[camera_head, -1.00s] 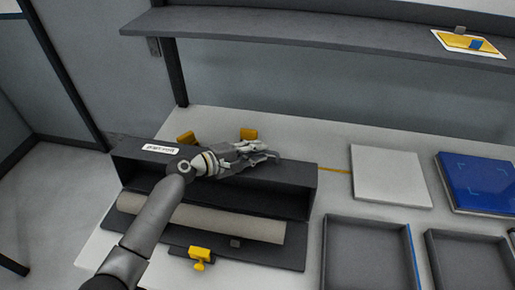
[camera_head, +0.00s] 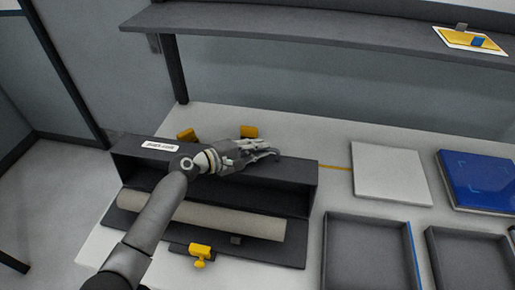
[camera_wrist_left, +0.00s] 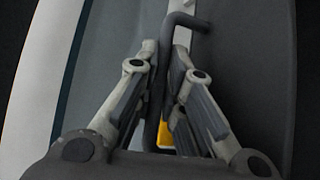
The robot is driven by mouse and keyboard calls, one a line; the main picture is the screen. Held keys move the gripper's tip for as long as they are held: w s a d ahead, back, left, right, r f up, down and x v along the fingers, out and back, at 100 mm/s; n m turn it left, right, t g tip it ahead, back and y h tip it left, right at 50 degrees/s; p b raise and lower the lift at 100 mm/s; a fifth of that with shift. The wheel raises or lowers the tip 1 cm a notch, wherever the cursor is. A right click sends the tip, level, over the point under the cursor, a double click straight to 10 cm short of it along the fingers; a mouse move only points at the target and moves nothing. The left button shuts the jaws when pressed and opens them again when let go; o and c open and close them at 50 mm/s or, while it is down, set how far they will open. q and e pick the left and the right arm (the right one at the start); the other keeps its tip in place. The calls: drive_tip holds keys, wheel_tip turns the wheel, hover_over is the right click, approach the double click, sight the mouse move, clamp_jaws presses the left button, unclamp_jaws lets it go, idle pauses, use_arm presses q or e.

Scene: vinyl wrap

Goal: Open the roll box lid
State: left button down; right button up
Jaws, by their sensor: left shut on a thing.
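The dark roll box (camera_head: 140,226) lies on the pale table, with a beige roll (camera_head: 235,220) showing along its open front. Its dark lid (camera_head: 290,175), with a white label (camera_head: 160,146) at the left, stands raised behind the roll. My left arm crosses the roll, and my left gripper (camera_head: 268,154) is at the top of the lid, right of its middle. In the left wrist view the left fingers (camera_wrist_left: 165,60) close around a dark bar-like handle (camera_wrist_left: 186,22) of the lid. The exact contact is partly hidden. My right gripper is not in view.
To the right are a white square slab (camera_head: 390,173), a blue flat box (camera_head: 480,180) and dark trays (camera_head: 368,218). A grey shelf (camera_head: 320,28) runs above the back.

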use_arm(q)
drive_tip(key=s+b, duration=0.2)
drive_tip(key=s+m+t+b, duration=0.1)
drive_tip(key=shift+s+a+r+h, duration=0.1)
drive_tip(key=shift+a+r+h, duration=0.2)
drive_tip(key=shift+r+h, duration=0.1)
drive_tip(key=shift+s+a+r, duration=0.25)
drive_tip(key=shift+s+r, duration=0.4)
drive_tip(key=shift+s, duration=0.3)
drive_tip(key=shift+s+p, duration=0.3)
drive_tip(key=shift+p, duration=0.05)
drive_tip(key=c, duration=1.8)
unclamp_jaws()
drive_tip(key=shift+c, duration=0.2)
